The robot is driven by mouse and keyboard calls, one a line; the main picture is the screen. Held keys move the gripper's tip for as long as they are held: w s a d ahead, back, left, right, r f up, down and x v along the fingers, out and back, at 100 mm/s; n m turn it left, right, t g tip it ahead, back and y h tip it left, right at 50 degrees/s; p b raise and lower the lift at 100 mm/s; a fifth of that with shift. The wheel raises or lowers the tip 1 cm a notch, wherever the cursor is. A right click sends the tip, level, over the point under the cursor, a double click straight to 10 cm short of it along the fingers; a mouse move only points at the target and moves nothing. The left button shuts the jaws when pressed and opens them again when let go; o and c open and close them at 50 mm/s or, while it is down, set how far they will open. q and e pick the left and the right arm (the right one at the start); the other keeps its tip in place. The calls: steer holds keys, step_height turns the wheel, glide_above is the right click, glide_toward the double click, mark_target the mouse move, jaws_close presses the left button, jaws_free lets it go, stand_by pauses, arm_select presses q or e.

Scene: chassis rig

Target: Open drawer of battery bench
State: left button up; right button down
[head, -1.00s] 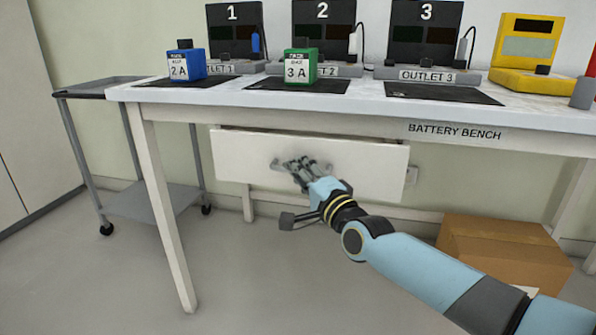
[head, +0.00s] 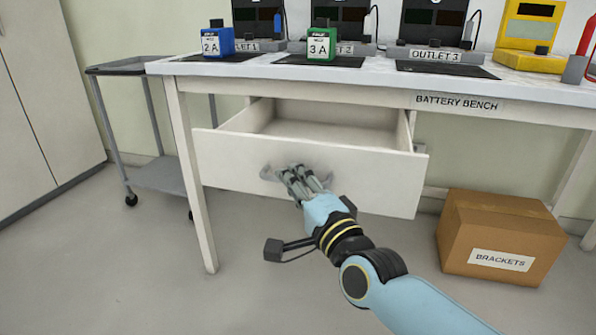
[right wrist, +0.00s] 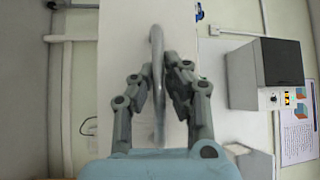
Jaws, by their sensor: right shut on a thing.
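The white drawer (head: 225,163) of the battery bench (head: 350,83) is pulled partway out. Its inside shows bare in the head view. My right gripper (head: 295,171) is at the drawer front, shut on the grey handle (head: 268,173). In the right wrist view the handle (right wrist: 156,50) runs between the two fingers of my right gripper (right wrist: 163,72). Part of the handle is hidden behind the fingers in the head view. My left gripper is in neither view.
On the bench top stand a blue battery pack (head: 219,44), a green pack (head: 321,46) and a yellow device (head: 528,38). A cardboard box (head: 500,230) marked BRACKETS sits on the floor at right. A grey cart (head: 160,176) stands at left. The floor before the drawer is clear.

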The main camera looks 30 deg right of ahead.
steer(key=shift+s+a+f, duration=0.35)
steer(key=shift+s+a, duration=0.1)
steer(key=c, duration=1.4)
jaws_free()
steer(key=shift+d, duration=0.1)
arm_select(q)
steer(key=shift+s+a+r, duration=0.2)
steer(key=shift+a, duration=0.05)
arm_select(e)
steer(key=s, duration=0.8)
steer(key=s+a+f, duration=0.1)
steer(key=s, duration=0.3)
steer(key=shift+f, duration=0.1)
steer(key=shift+w, duration=0.1)
